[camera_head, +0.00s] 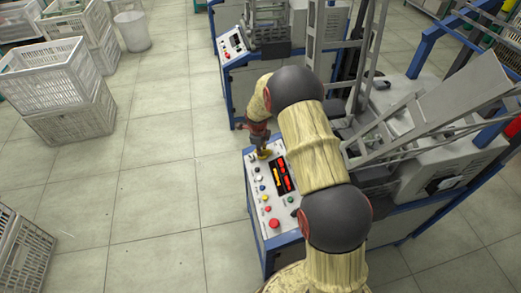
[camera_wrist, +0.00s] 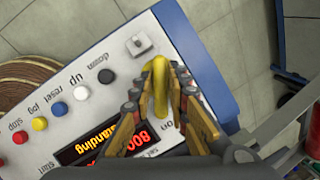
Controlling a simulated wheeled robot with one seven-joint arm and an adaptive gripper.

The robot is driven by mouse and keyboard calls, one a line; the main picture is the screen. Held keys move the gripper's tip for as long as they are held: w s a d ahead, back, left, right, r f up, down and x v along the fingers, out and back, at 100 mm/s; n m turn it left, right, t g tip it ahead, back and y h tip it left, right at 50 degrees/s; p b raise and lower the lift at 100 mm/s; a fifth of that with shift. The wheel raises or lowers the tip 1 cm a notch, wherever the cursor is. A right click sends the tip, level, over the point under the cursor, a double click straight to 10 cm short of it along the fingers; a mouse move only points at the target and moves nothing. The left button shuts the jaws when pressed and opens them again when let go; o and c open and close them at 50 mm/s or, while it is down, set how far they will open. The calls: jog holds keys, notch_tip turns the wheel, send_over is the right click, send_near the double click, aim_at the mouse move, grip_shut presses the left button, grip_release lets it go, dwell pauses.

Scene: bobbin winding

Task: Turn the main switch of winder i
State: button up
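The main switch of the near winder is a yellow handle (camera_wrist: 160,88) on the light control panel (camera_wrist: 95,62), beside an "on" label. In the head view a bit of its yellow (camera_head: 263,154) shows at the panel's far end. My gripper (camera_wrist: 157,82) is over the panel with one finger on each side of the handle. The fingers stand apart, and narrow gaps seem to show between them and the handle; firm contact cannot be told. In the head view my gripper (camera_head: 260,147) points down at the switch, which it partly hides.
The panel also has a lit display (camera_wrist: 105,145), a black button (camera_wrist: 108,77), a white button (camera_wrist: 82,93) and a red button (camera_head: 274,223). Metal frame arms (camera_head: 405,120) rise to the right. A second winder (camera_head: 235,45) stands behind. Crates (camera_head: 55,85) stand left; the floor between is clear.

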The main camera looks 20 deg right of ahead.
grip_shut()
jog(key=shift+n+p, duration=0.4)
jog(key=shift+p, duration=0.1)
jog(key=shift+r+p, duration=0.1)
jog(key=shift+p, duration=0.2)
jog(key=n+p, duration=0.1)
jog(key=n+g+p, duration=0.1)
jog(key=n, duration=0.1)
jog(key=shift+w+d+n+y, duration=0.1)
jog(key=shift+w+n+y, duration=0.1)
jog(key=shift+n+y, duration=0.15)
jog(key=n+g+p, duration=0.1)
jog(key=n+p, duration=0.1)
jog(key=n, duration=0.1)
jog(key=shift+w+g+y, duration=0.1)
jog(key=shift+g+y, duration=0.15)
jog(key=shift+g, duration=0.05)
jog(key=shift+w+n+g, duration=0.15)
jog(key=shift+n+g, duration=0.65)
jog(key=shift+n, duration=0.95)
jog(key=shift+p, duration=0.3)
jog(key=shift+o, duration=2.4)
grip_release()
